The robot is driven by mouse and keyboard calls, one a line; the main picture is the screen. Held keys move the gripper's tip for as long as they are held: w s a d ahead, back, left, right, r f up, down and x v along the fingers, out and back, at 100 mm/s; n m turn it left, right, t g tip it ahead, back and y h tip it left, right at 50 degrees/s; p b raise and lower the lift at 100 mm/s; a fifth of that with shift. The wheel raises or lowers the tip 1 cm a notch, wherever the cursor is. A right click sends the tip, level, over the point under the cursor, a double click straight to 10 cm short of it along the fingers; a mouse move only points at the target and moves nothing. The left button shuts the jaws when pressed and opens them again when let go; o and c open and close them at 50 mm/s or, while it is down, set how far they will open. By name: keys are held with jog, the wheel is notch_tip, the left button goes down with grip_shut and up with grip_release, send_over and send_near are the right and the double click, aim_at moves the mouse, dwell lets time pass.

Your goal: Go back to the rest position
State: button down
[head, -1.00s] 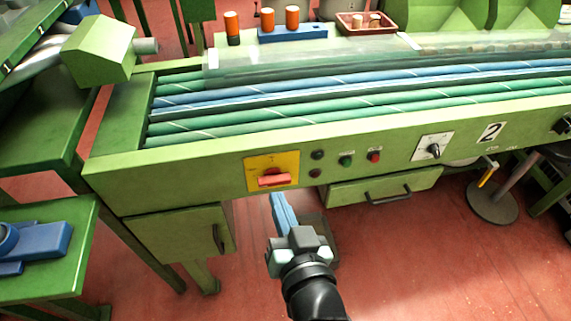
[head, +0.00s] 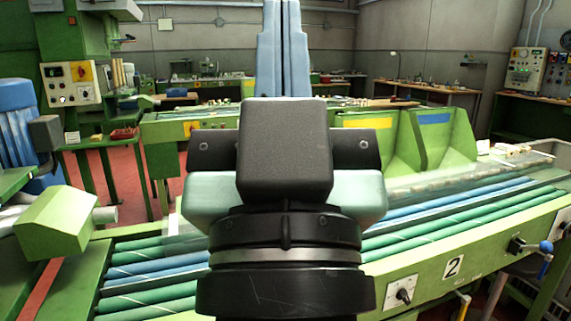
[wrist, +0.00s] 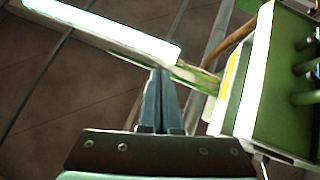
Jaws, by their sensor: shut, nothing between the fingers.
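My gripper (head: 283,10) stands upright in the middle of the head view, very close to the camera. Its two blue fingers point up and lie together, with nothing between them. The fingertips reach the top edge of the head view. In the wrist view, the shut fingers (wrist: 161,75) point up toward a dark ceiling. The gripper's dark body hides the middle of the machine behind it.
The green machine (head: 430,272) with blue and green rollers crosses the view below and behind my gripper. Green bins (head: 443,140) stand behind it. In the wrist view, a bright lamp (wrist: 105,30) and a green fixture (wrist: 275,90) show overhead.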

notch_tip(320, 180, up, 20)
jog(key=s+p, duration=0.1)
jog(key=p, duration=1.7)
jog(key=shift+s+t, duration=0.15)
jog(key=shift+t, duration=0.15)
